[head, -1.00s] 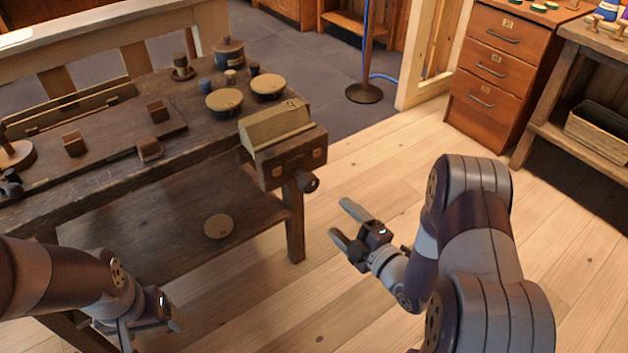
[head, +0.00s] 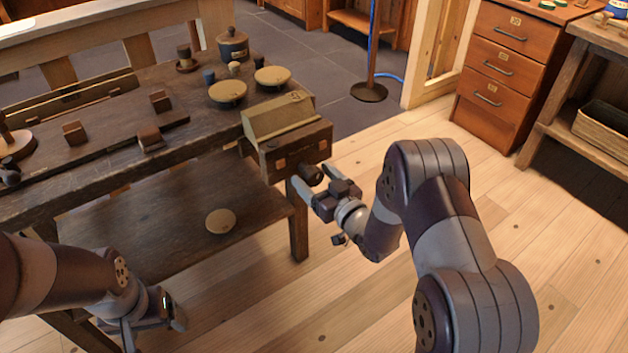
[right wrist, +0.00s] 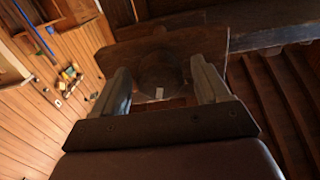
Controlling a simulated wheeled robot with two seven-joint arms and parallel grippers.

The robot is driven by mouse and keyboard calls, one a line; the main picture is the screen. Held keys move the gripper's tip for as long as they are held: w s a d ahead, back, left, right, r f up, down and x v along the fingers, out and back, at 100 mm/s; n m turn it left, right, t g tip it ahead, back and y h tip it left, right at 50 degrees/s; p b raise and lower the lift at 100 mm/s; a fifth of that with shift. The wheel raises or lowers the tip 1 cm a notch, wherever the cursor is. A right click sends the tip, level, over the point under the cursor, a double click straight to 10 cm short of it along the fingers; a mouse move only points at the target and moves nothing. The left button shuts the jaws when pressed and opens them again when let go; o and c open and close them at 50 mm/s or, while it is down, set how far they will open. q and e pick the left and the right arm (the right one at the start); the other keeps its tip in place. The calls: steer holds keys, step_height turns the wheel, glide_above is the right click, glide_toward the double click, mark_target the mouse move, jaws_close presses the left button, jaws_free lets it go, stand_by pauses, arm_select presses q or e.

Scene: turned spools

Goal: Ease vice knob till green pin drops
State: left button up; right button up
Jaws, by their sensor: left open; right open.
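The wooden vice (head: 297,148) is at the right end of the dark workbench, with an olive-tan block (head: 278,121) on top. Its dark round knob (head: 312,174) sticks out of the front face. My right gripper (head: 315,181) is open at the knob, one finger on each side. In the right wrist view the knob (right wrist: 160,72) shows dim between the two open fingers (right wrist: 162,85); I cannot tell whether they touch it. My left gripper (head: 154,324) is open and empty, low at the left. I cannot make out a green pin.
The workbench (head: 190,88) carries tan-topped round pieces (head: 227,91), a lidded pot (head: 233,43) and small dark blocks (head: 75,132). A tan disc (head: 220,221) lies on its lower shelf. Open wooden floor (head: 540,250) lies right of my right arm.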

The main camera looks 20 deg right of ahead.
steer(key=shift+w+a, duration=0.15)
steer(key=shift+w, duration=0.2)
steer(key=c, duration=1)
steer(key=shift+n, duration=0.4)
steer(key=shift+c, duration=0.2)
steer(key=n+b, duration=0.1)
steer(key=n, duration=0.2)
steer(key=shift+n, duration=0.4)
steer(key=shift+n+b, duration=0.5)
steer(key=shift+n, duration=1.3)
steer(key=shift+r, duration=0.1)
